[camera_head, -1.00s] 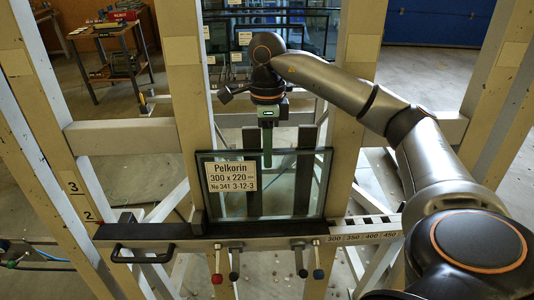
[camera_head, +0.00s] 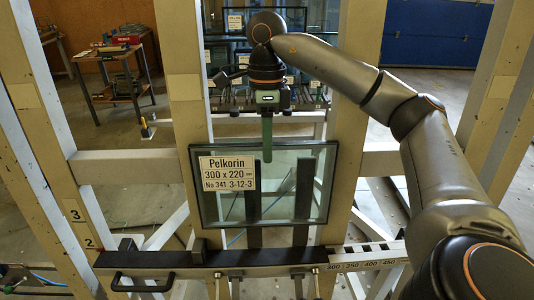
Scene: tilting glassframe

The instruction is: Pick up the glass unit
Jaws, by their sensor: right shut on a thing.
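The glass unit (camera_head: 292,205) is a dark-edged rectangular pane with a white label (camera_head: 229,173) reading Pelkorin 300 x 220. It hangs slightly tilted in the frame, its lower edge above the dark ledge (camera_head: 160,259). My right gripper (camera_head: 267,152), with green fingers, comes down onto the pane's top edge and is shut on it. The far finger is hidden behind the near one. My left gripper is not in view.
Pale uprights (camera_head: 347,120) of the frame stand on both sides of the pane. A black handle (camera_head: 142,284) sits at the front left, and a numbered scale (camera_head: 368,262) at the right. A tool table (camera_head: 118,80) stands at the back left.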

